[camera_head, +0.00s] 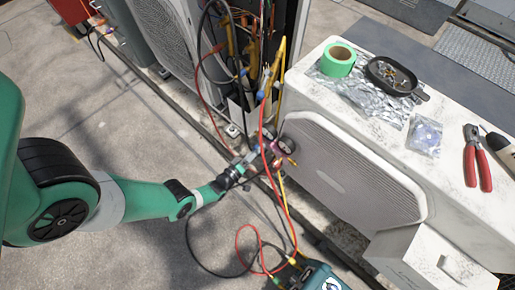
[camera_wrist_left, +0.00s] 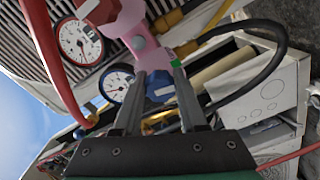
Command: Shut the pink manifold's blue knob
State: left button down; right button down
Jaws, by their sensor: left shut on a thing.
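The pink manifold (camera_wrist_left: 150,45) shows in the left wrist view, with a red-rimmed gauge (camera_wrist_left: 78,42) and a blue-rimmed gauge (camera_wrist_left: 117,83) beside it. Its blue knob (camera_wrist_left: 160,86) sits between the fingertips of my left gripper (camera_wrist_left: 158,92), which is shut on it. The fingers hide the knob's sides. In the head view, my left gripper (camera_head: 249,160) reaches the manifold (camera_head: 276,162) from the left, in front of the condenser's grille. The knob is too small and covered to make out there. My right gripper is in neither view.
Red, black and yellow hoses (camera_head: 265,150) hang close around the gripper. The white condenser (camera_head: 310,100) carries green tape (camera_head: 338,60), a black tray (camera_head: 392,78) and red-handled pliers (camera_head: 477,160). A teal machine (camera_head: 318,278) stands below. Open concrete lies left.

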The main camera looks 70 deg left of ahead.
pick_arm(q)
jog(key=m, duration=0.8)
jog(key=shift+a+f+m, duration=0.1)
jog(key=shift+m, duration=0.3)
jog(key=m, duration=0.3)
jog(key=shift+m, duration=0.3)
jog(key=m, duration=0.4)
jog(key=shift+a+m, duration=0.1)
jog(key=shift+m, duration=0.2)
jog(key=m, duration=0.3)
jog(key=shift+s+m, duration=0.1)
jog(key=shift+m, duration=0.2)
jog(key=m, duration=0.9)
jog(key=shift+r+m, duration=0.2)
jog(key=shift+m, duration=1.6)
